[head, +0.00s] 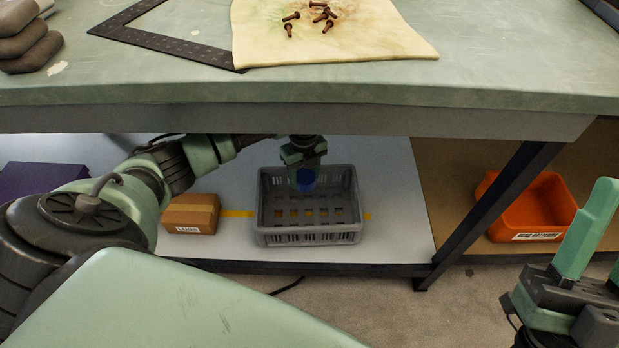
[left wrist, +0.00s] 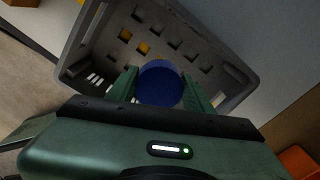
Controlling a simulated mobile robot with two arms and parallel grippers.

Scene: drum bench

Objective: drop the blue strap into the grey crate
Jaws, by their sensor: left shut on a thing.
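The blue strap (head: 306,181) shows as a rounded blue shape held in my left gripper (head: 304,172). In the left wrist view, the strap (left wrist: 160,84) sits between the two green fingers of the left gripper (left wrist: 162,92), which are shut on it. The grey crate (head: 310,238) stands on the low shelf under the bench. It has slotted walls and a holed floor and looks empty. The gripper and strap are over the crate's opening, towards its back in the head view. The crate (left wrist: 222,50) fills much of the left wrist view. My right gripper (head: 598,250) is at the right edge, partly cut off, its fingers apart.
The bench edge (head: 300,120) overhangs the shelf (head: 395,210). A cardboard box (head: 190,214) stands left of the crate, and a purple box (head: 40,180) farther left. A dark leg (head: 490,215) separates the shelf from an orange bin (head: 530,208). Bolts (head: 320,17) lie on a cloth above.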

